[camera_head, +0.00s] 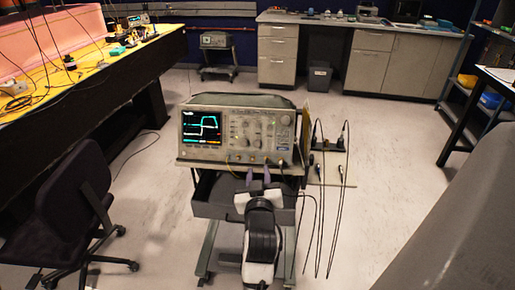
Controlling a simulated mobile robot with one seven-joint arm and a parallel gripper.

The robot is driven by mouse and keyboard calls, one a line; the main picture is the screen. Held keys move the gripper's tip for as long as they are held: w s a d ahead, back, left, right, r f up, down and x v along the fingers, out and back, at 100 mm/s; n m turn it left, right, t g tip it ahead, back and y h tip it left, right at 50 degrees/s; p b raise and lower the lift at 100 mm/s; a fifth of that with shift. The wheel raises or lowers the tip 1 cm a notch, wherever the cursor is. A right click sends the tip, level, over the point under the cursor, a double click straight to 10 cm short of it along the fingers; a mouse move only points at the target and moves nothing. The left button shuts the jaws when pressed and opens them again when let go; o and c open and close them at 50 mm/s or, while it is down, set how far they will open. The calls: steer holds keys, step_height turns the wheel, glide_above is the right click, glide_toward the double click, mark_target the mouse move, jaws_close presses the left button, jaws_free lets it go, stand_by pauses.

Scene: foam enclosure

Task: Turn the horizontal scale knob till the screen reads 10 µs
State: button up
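The oscilloscope (238,134) stands on a wheeled cart in the middle of the head view, its front panel facing me. Its screen (202,127) is lit with a cyan stepped trace; the readout text is too small to read. Several knobs (249,128) sit on the panel right of the screen; I cannot tell which is the horizontal scale knob. My gripper (262,173) is in front of and below the panel, pointing toward it. Its two purplish fingertips stand apart with nothing seen between them. It appears clear of the knobs.
Cables plug into connectors (255,160) along the panel's lower edge, close to my fingertips. A cart drawer (215,202) lies below. Probe leads hang from a board (330,165) on the right. A dark chair (80,205) stands at left.

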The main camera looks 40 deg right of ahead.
mark_target(257, 145)
steer(key=p+x, duration=0.3)
steer(key=x, duration=0.7)
steer(key=shift+r, duration=0.15)
steer(key=shift+w+d, duration=0.4)
steer(key=shift+w, duration=0.2)
jaws_close()
